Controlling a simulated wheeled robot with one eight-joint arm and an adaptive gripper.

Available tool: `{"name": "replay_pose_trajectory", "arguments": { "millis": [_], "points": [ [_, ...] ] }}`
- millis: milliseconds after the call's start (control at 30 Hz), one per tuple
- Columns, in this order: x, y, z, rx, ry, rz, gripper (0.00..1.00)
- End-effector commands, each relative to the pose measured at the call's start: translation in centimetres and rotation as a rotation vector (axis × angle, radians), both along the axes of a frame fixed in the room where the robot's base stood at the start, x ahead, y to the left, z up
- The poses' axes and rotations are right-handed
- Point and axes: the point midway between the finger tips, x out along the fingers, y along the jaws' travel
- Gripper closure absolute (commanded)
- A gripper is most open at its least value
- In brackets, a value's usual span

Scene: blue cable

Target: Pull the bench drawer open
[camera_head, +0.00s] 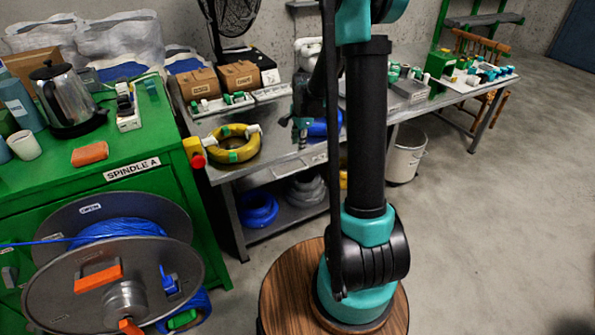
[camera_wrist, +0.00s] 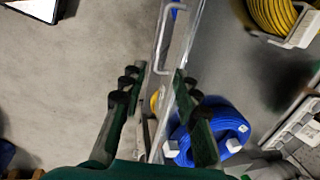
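The bench drawer front (camera_head: 312,160) is a grey strip under the metal bench top, partly hidden behind my arm in the head view. It looks flush with the bench. In the wrist view a pale U-shaped handle (camera_wrist: 163,66) stands out along the bench edge. My gripper (camera_wrist: 157,76) is open, with its two dark green fingers apart. The near end of the handle appears between or just beyond the fingertips; I see no clear contact. In the head view my gripper (camera_head: 301,128) is at the bench front, small and partly hidden by my arm.
A yellow cable coil (camera_head: 217,146) and a blue coil (camera_head: 325,124) lie on the bench. More coils (camera_head: 258,208) sit on the lower shelf. A green cabinet (camera_head: 150,172) and large cable reel (camera_head: 75,285) stand left. A white bucket (camera_head: 406,155) stands right. The right floor is clear.

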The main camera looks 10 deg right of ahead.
Motion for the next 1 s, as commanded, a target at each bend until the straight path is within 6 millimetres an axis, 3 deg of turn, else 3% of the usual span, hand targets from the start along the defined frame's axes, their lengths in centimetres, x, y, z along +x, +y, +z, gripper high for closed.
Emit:
{"name": "replay_pose_trajectory", "arguments": {
  "millis": [700,1000],
  "points": [
    [2.0,0.7,-11.3,0.000,-0.001,0.002,0.69],
    [2.6,0.9,-14.6,0.000,-0.001,0.002,0.69]
  ]
}}
